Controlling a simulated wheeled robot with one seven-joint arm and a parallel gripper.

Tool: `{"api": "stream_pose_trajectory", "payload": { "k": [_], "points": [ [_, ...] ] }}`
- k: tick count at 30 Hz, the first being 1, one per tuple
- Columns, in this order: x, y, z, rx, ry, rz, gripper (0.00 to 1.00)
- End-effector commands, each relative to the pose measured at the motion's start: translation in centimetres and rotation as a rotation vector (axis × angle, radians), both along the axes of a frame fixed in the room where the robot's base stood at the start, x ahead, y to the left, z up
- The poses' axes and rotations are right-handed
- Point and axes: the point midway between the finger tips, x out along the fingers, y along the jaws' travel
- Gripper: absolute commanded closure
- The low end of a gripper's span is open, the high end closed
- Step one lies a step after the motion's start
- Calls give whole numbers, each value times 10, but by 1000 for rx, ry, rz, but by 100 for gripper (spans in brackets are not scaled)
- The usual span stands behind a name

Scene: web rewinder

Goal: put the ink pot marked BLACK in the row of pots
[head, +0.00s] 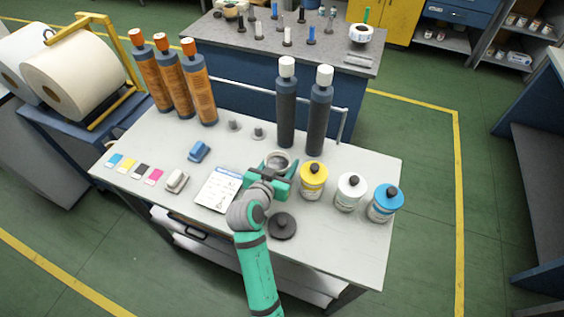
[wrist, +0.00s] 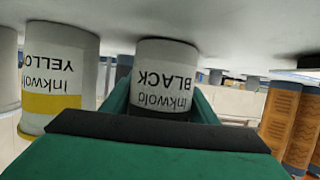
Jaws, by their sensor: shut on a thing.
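My gripper (head: 268,184) is shut on the pot marked BLACK (wrist: 165,72). In the wrist view, which is upside down, the green fingers of my gripper (wrist: 160,108) lie on either side of it. In the head view this pot (head: 277,158) is partly hidden behind my gripper; its grey round top shows. It is upright, on or very near the table; I cannot tell which. The row to its right holds a yellow pot (head: 313,180), a white pot (head: 350,191) and a blue pot (head: 384,203). The yellow pot also shows in the wrist view (wrist: 58,75).
A dark knobbed disc (head: 282,226) lies on the white table (head: 330,245) near my arm. A printed sheet (head: 218,189) lies left of my gripper. Two dark bottles (head: 319,115) stand behind the pots, and orange bottles (head: 200,88) stand at the back left.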

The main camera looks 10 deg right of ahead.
Motion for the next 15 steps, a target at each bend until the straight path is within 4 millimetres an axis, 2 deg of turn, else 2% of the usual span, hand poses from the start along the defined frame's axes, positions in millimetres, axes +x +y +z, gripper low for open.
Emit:
{"api": "stream_pose_trajectory", "payload": {
  "k": [7, 8, 9, 10, 15],
  "points": [
    [0, 0, -2, -1, -1, 0, 79],
    [0, 0, -2, 0, 0, 0, 42],
    [0, 0, -2, 0, 0, 0, 32],
    [0, 0, -2, 0, 0, 0, 28],
    [0, 0, -2, 0, 0, 0, 28]
  ]
}}
